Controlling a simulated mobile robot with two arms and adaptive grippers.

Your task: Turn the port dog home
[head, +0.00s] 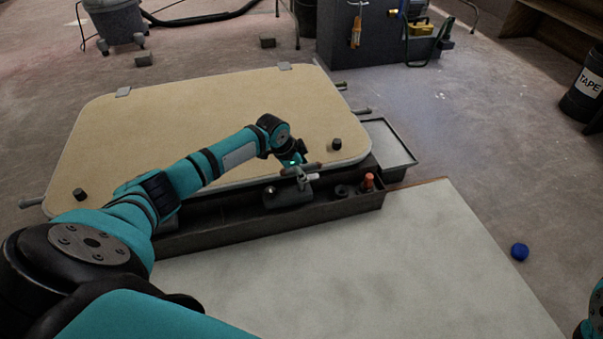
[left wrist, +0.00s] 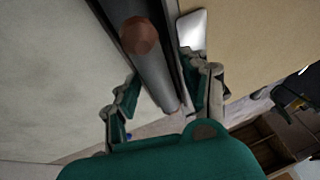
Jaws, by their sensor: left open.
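A beige hatch panel (head: 200,110) with rounded corners lies beyond a dark tray (head: 215,232). Black knobs stand near its left (head: 80,194) and right (head: 336,144) front corners. I cannot tell for sure which fitting is the port dog. My left gripper (head: 301,176) is over the tray at the panel's front edge, beside a dark block (head: 288,196). In the left wrist view this gripper (left wrist: 165,98) is open, its fingers apart with nothing clearly held. A round brown cap (left wrist: 140,35) shows beyond the fingers on a dark grey strip. My right gripper is out of view.
An orange-topped peg (head: 368,182) and a dark ring (head: 342,191) sit at the tray's right end. A shallow grey tray (head: 389,147) lies right of the panel. The pale bench top (head: 400,260) in front is clear. A blue ball (head: 519,251) is on the floor.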

